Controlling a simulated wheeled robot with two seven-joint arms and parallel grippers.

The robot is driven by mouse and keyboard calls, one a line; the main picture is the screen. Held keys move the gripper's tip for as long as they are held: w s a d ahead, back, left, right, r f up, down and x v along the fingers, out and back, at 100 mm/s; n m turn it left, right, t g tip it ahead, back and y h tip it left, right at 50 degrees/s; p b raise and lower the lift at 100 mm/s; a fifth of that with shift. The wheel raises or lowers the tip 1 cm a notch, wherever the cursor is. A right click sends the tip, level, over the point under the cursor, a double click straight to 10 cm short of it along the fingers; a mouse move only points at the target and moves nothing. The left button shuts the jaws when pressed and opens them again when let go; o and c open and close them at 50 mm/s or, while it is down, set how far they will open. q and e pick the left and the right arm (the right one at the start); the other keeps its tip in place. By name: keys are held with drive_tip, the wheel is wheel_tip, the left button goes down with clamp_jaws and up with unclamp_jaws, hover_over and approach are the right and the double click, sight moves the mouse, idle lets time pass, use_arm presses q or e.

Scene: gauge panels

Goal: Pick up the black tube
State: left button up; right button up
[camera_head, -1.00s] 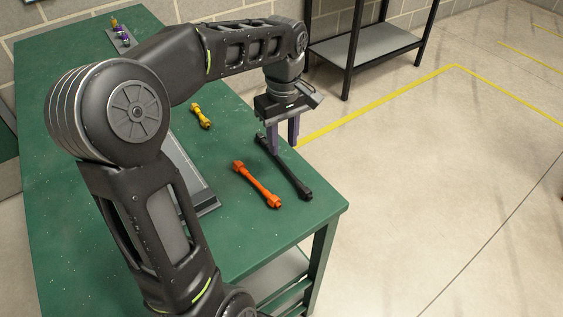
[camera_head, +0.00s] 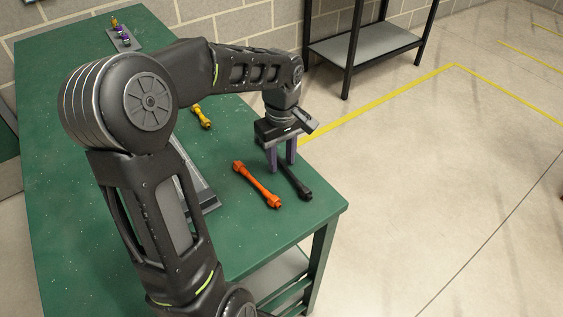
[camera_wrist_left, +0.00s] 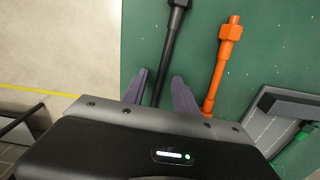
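The black tube (camera_head: 297,184) lies on the green table near its right edge, beside the orange tube (camera_head: 257,185). My left gripper (camera_head: 282,168) is above the far part of the black tube, with its fingers pointing down. In the left wrist view the black tube (camera_wrist_left: 172,45) passes between the two purple fingers (camera_wrist_left: 160,88), with a gap on each side. The gripper is open. The head view hides the tube's far end behind the gripper. My right gripper is in neither view.
The orange tube also shows in the left wrist view (camera_wrist_left: 222,68), close to one finger. A yellow tube (camera_head: 201,117) lies farther back. A grey tray (camera_head: 205,197) is partly hidden by my arm. A black shelf (camera_head: 365,48) stands beyond the table.

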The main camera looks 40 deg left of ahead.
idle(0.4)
use_arm(q)
clamp_jaws()
idle(0.5)
